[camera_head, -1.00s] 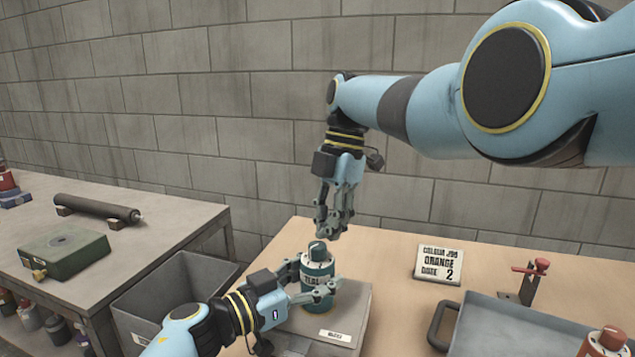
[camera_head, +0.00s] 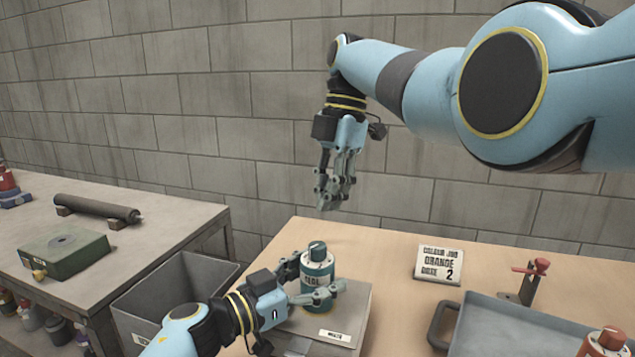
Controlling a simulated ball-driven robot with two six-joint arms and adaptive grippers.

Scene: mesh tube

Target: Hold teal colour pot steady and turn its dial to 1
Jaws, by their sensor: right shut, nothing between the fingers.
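The teal colour pot (camera_head: 319,272) stands upright on a grey box-like stand (camera_head: 352,318) with a small label on its front. Its dark dial (camera_head: 317,250) is on top; the dial's setting is too small to read. My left gripper (camera_head: 314,284) reaches in from the lower left, with one finger on each side of the pot, shut on its body. My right gripper (camera_head: 328,205) is shut and empty, pointing down above the pot, clear of the dial.
A card (camera_head: 438,264) reads colour job orange, dose 2. A grey tray (camera_head: 535,325) lies at the right, with a red-handled clamp (camera_head: 530,280) behind it and another pot (camera_head: 605,343) at its corner. A grey bin (camera_head: 180,290) and side table (camera_head: 150,235) are left.

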